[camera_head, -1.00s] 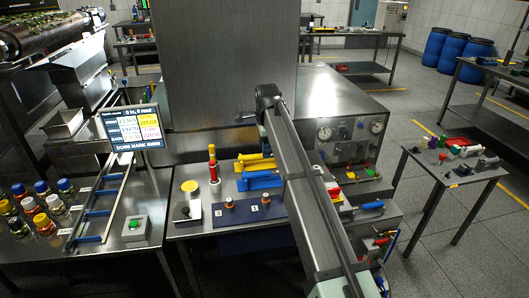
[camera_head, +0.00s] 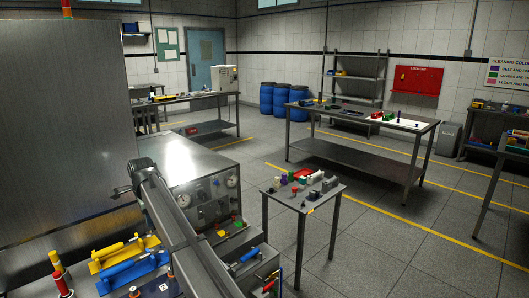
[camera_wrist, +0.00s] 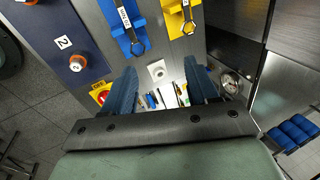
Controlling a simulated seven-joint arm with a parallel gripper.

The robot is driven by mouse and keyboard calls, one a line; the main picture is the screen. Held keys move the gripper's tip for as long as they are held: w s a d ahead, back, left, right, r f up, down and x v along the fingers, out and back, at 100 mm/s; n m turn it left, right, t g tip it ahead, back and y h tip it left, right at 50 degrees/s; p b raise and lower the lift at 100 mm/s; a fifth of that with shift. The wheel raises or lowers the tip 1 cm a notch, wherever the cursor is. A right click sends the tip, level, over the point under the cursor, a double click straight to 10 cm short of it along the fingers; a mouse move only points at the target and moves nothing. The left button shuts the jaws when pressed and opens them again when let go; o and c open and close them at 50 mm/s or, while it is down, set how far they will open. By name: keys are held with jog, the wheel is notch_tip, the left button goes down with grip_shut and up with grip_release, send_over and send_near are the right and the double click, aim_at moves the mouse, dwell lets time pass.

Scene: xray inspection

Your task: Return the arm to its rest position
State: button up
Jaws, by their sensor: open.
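My gripper (camera_wrist: 161,82) is open in the wrist view, with two dark blue fingers apart and nothing between them. In the head view my arm reaches up from the lower middle, and its end with the gripper (camera_head: 121,191) is over the bench near the large grey cabinet. The fingers point down toward the bench and touch no object that I can see.
A steel cabinet (camera_head: 60,110) stands left. A small side table (camera_head: 300,200) holds small parts. Floor (camera_head: 385,240) is open at right.

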jog(key=w+d+f+m+t, duration=0.2)
jog(key=w+d+f+t, duration=0.15)
jog(key=w+d, duration=1.4)
jog(key=s+d+f+n+g+h, duration=0.1)
jog(key=s+d+f, duration=0.3)
jog(key=d+f, duration=0.45)
jog(key=s+d+f+n+g, duration=0.15)
jog(key=s+d+f, duration=0.4)
jog(key=f, duration=0.55)
jog(key=s+d+f+n+g+h, duration=0.1)
jog(key=s+d+f, duration=0.2)
jog(key=d+f, duration=0.6)
jog(key=s+d+f+n+g, duration=0.2)
jog(key=s+d+f, duration=0.5)
jog(key=s+f, duration=0.5)
jog(key=s+d+f+n+g, duration=0.25)
jog(key=s+d+f, duration=0.45)
jog(key=s+f, duration=0.5)
jog(key=s+d+f+n+g, duration=0.1)
jog(key=s+d+n+g, duration=0.1)
jog(key=s, duration=1.4)
jog(key=s+d+f+n+g, duration=0.1)
jog(key=s+d+n+g, duration=0.1)
jog(key=s, duration=1.5)
jog(key=shift+d+g, duration=0.3)
jog(key=shift+g, duration=0.35)
